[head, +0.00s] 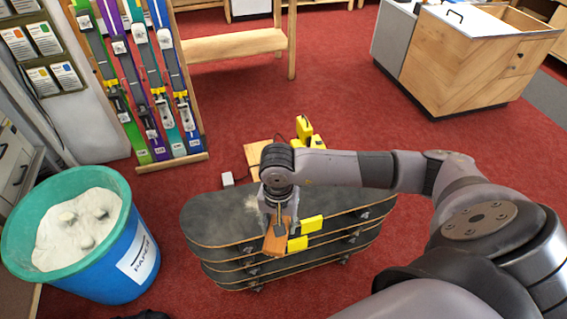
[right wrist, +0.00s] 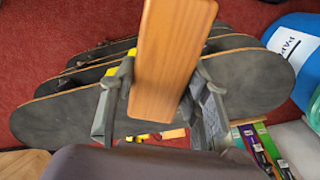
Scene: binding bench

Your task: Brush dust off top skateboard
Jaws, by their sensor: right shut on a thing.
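A stack of several dark skateboards lies on the red floor, and the top skateboard (head: 215,220) shows its black upper face. A pale dusty patch (head: 250,203) is on it, just left of my gripper. My right gripper (head: 278,210) is shut on a wooden brush (head: 277,238) above the middle of the top board. In the right wrist view the brush (right wrist: 172,55) stands out between the fingers, with the top skateboard (right wrist: 250,82) behind it. Bristles are hidden, and I cannot tell whether the brush touches the board. My left gripper is not in view.
A blue bin (head: 125,262) with white contents stands left of the stack. A ski rack (head: 170,160) is behind it. Yellow pieces (head: 312,224) show at the stack's middle. A yellow tool (head: 305,130) is behind the stack. A wooden cabinet (head: 470,60) stands far right; carpet between is clear.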

